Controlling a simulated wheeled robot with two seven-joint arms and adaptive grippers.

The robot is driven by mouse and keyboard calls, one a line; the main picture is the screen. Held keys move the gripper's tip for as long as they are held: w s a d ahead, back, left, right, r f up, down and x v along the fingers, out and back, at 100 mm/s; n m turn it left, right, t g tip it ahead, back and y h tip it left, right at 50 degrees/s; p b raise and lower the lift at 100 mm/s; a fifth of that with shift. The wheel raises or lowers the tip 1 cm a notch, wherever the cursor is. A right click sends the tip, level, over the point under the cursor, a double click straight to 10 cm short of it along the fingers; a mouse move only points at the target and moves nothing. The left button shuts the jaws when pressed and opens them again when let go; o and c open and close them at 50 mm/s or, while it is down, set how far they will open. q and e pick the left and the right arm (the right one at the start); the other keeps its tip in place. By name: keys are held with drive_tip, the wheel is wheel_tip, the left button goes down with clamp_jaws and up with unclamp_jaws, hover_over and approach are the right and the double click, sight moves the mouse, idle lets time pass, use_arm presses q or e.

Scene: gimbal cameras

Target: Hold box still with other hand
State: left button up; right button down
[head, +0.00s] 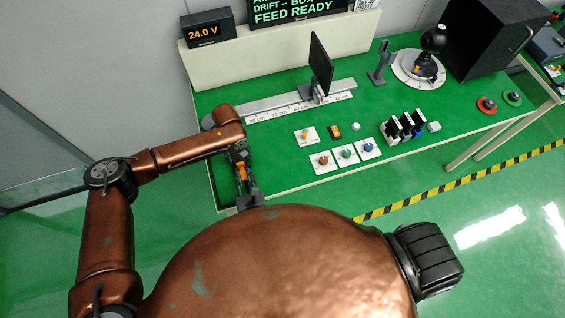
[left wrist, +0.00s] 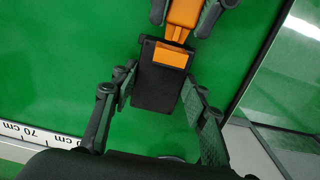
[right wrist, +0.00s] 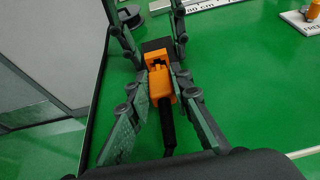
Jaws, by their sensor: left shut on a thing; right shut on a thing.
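A small black box (left wrist: 153,92) with an orange-edged opening shows in the left wrist view. My left gripper (left wrist: 160,80) is shut on it, one finger on each side. An orange plug (right wrist: 161,88) with a black cable (right wrist: 168,128) shows in the right wrist view. My right gripper (right wrist: 164,82) is shut on the plug. The plug meets the end of the box; how deep it sits cannot be told. In the head view, orange (head: 242,171) shows between the grippers near the table's left front corner, and the box is mostly hidden.
A ruled rail (head: 275,107) with a dark upright panel (head: 320,63) lies behind. White cards with knobs (head: 345,153) and several black-and-white upright pieces (head: 404,126) stand to the right. The green table (head: 285,172) is clear between the grippers and the cards.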

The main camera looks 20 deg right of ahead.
drive_tip(key=shift+w, duration=1.1)
drive_tip(key=shift+s, duration=0.2)
drive_tip(key=shift+s, duration=0.75)
idle(0.5)
drive_tip(key=shift+r+g, duration=0.15)
drive_tip(key=shift+g, duration=0.25)
idle(0.3)
drive_tip(key=shift+w, duration=0.75)
idle(1.1)
drive_tip(key=c, duration=1.7)
unclamp_jaws()
drive_tip(key=shift+o, duration=0.2)
